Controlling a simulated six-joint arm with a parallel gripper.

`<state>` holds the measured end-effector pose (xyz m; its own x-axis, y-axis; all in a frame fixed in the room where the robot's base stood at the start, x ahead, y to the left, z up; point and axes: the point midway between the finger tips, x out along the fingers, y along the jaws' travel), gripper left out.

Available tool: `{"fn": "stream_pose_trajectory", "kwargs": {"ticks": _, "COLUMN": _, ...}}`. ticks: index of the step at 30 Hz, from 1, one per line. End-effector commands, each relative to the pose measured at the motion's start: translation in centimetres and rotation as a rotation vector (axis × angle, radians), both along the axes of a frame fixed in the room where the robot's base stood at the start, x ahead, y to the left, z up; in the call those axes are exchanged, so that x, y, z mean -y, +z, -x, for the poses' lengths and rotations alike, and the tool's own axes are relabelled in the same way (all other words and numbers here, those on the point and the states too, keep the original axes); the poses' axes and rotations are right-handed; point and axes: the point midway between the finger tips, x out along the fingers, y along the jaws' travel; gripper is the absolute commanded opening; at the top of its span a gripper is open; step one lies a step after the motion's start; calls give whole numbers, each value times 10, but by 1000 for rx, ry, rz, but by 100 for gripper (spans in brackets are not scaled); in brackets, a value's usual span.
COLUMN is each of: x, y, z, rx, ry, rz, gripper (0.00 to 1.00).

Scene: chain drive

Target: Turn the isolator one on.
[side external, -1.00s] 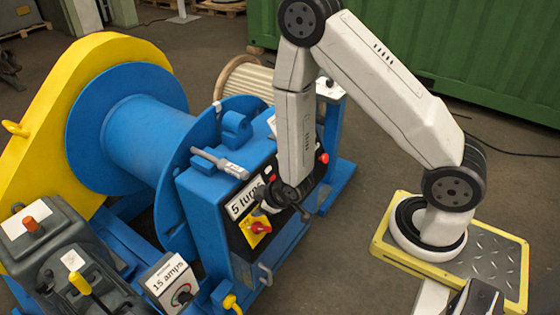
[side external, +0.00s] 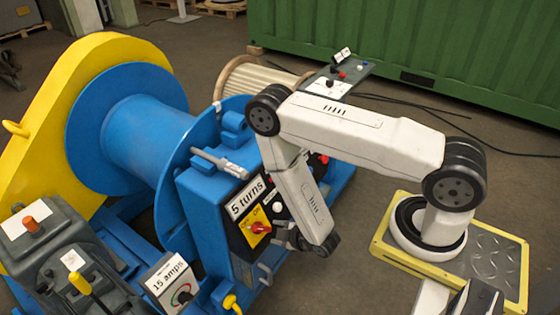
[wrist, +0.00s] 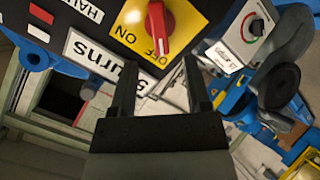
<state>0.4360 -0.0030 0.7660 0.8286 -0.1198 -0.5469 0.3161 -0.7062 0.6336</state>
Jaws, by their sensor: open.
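The isolator is a red rotary knob (side external: 260,228) on a yellow plate (side external: 249,237) on the front panel of the blue machine. In the wrist view the red knob (wrist: 156,28) stands upright in the picture, with its lower end at the word OFF; the word ON is to its left on the yellow plate (wrist: 182,22). I cannot read a number on it. My gripper (wrist: 158,72) is open and empty, its two fingertips pointing towards the knob and apart from it. In the side view my gripper (side external: 284,239) is just right of the knob.
A white "5 turns" label (side external: 246,199) is beside the plate. A "15 amps" dial box (side external: 170,284) stands at lower left. A blue drum (side external: 150,130) and a bar-like handle (side external: 220,162) are behind. A yellow-edged base plate (side external: 500,262) is at right.

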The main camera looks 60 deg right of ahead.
Motion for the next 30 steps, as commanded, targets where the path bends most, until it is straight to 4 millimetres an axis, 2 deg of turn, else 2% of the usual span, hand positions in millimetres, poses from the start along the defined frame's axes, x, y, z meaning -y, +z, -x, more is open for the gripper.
{"fn": "stream_pose_trajectory", "kwargs": {"ticks": 11, "x": 1, "y": -5, "z": -8, "rx": 1, "ry": -2, "rz": -1, "gripper": 62}}
{"fn": "stream_pose_trajectory", "kwargs": {"ticks": 30, "x": 8, "y": -39, "z": -59, "rx": -1, "ry": 0, "rz": -1, "gripper": 62}}
